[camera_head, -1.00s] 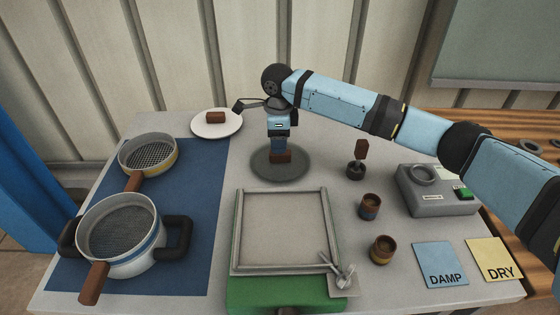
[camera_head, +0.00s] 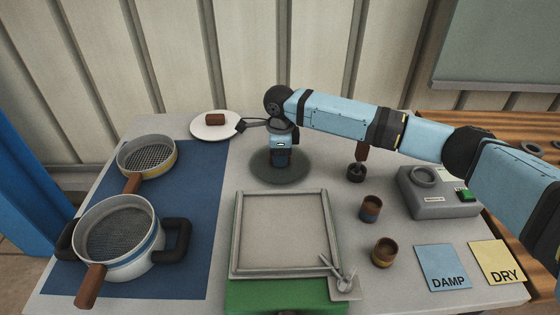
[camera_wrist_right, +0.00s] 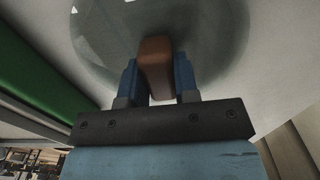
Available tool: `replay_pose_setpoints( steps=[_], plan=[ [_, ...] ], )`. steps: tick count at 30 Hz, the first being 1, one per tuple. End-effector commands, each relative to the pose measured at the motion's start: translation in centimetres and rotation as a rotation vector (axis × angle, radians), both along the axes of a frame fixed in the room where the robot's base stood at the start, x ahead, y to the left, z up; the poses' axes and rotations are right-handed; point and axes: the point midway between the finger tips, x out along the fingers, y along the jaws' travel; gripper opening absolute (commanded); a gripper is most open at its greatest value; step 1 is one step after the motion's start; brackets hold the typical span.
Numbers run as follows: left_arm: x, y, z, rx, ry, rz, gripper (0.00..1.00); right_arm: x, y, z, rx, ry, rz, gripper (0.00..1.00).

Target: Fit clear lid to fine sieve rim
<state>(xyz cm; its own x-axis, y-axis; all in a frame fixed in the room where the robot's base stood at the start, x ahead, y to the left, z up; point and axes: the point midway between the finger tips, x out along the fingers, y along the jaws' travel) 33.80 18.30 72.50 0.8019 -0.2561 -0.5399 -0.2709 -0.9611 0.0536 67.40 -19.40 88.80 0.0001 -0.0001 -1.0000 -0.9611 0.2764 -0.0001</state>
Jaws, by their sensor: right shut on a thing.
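The clear lid (camera_head: 262,175) is a round, see-through grey disc. It appears to lie flat on the table behind the square frame. My right gripper (camera_head: 281,163) points down over its middle and is shut on its brown handle (camera_wrist_right: 156,55), between the two blue fingers in the wrist view. The lid (camera_wrist_right: 215,40) fills the top of that view. The front sieve (camera_head: 118,232), white with a blue band and a brown handle, looks finer-meshed and sits in a black-handled pot. A yellow-banded sieve (camera_head: 150,155) with coarser mesh stands behind it. My left gripper is out of view.
Both sieves stand on a blue mat (camera_head: 200,200). A square frame (camera_head: 236,235) stands between mat and cups. A white plate (camera_head: 200,131) with a brown block is at the back. Two small cups (camera_head: 371,208) and a grey device (camera_head: 440,205) stand right.

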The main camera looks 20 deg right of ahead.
Motion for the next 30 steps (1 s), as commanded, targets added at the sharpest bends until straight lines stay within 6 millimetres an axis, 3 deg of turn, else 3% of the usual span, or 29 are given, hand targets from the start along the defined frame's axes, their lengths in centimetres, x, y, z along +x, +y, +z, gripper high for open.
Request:
replay_pose_setpoints(
  steps=[5, 11, 17, 24, 30],
  plan=[
    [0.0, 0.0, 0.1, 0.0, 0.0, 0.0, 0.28, 0.0, 0.0, 0.2, 0.0, 0.0, 0.0, 0.03],
    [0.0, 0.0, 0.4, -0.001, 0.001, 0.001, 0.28, 0.0, 0.0, 2.1, 0.002, -0.002, 0.0, 0.03],
    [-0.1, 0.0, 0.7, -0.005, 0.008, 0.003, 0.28, 0.1, 0.0, 6.6, 0.002, -0.004, 0.001, 0.03],
    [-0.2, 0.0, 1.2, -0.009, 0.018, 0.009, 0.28, 0.1, 0.1, 13.7, 0.002, -0.003, 0.0, 0.03],
    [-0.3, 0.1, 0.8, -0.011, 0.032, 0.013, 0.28, 0.0, 0.1, 17.8, 0.002, -0.002, 0.001, 0.03]
  ],
)
